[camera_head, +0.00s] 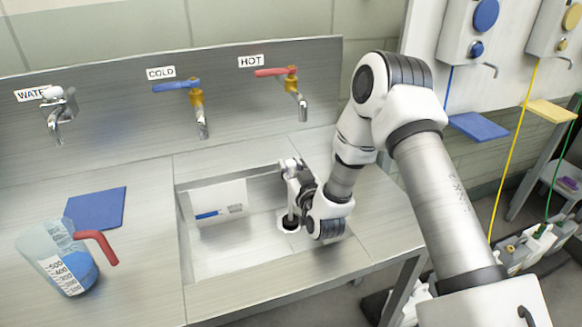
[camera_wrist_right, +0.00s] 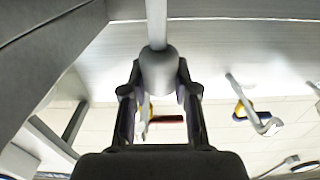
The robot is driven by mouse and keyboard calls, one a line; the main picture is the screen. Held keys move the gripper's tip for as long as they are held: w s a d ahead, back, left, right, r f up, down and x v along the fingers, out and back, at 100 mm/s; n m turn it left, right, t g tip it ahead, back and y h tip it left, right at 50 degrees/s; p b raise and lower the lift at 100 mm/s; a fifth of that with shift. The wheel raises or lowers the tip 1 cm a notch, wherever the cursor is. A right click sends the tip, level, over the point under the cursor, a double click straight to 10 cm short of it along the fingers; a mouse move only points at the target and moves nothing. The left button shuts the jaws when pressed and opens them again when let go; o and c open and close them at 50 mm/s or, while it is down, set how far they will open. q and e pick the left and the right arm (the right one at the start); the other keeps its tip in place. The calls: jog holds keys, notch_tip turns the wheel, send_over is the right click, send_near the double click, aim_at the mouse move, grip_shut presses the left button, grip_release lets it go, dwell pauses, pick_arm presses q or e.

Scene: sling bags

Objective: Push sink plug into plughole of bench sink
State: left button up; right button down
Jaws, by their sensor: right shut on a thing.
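The bench sink (camera_head: 222,258) is a steel basin set into the bench. My right gripper (camera_head: 292,188) reaches down into its right side. It is shut on the sink plug, whose grey stem (camera_head: 291,212) shows below the fingers in the head view. In the right wrist view, the right gripper (camera_wrist_right: 158,88) has its fingers on either side of the plug's rounded grey knob (camera_wrist_right: 158,70). The plug's lower end is over a dark-rimmed round spot on the sink floor. The plughole is mostly covered, and I cannot tell whether the plug is seated. My left gripper is out of view.
A white panel with a blue stripe (camera_head: 219,204) shows at the sink's back wall. A cold tap (camera_head: 198,100), a hot tap (camera_head: 292,90) and a water tap (camera_head: 60,108) stand behind. A measuring jug (camera_head: 52,250) and a blue mat (camera_head: 97,209) are on the left bench.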

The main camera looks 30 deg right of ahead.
jog(key=shift+f+b, duration=0.3)
dwell(0.4)
jog(key=shift+c, duration=0.8)
grip_release()
jog(key=shift+s, duration=0.1)
